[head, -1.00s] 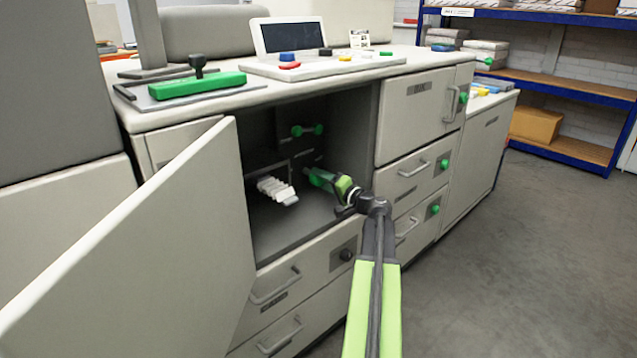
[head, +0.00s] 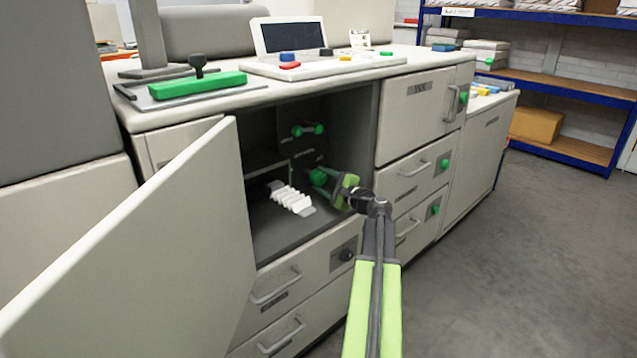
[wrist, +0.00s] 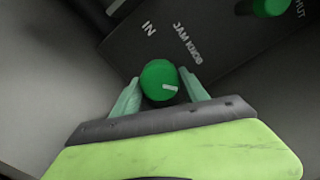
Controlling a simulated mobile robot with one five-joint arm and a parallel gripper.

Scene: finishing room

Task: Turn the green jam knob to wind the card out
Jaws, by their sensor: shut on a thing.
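The green jam knob (wrist: 159,79) sits in the wrist view between the two fingers of my gripper (wrist: 160,92), with a white mark on its face and the label "JAM KNOB" beside it. My gripper is shut on it; in the head view, the knob (head: 318,177) shows just left of my gripper (head: 332,182), inside the open cabinet. A white, pleated card (head: 292,200) sticks out to the left of the knob, above the cabinet floor.
Another green knob (wrist: 268,6) is near the top of the wrist view; a green handle (head: 307,129) is higher inside the cabinet. The open door (head: 140,240) stands at the left. Drawers (head: 290,285) lie below the opening.

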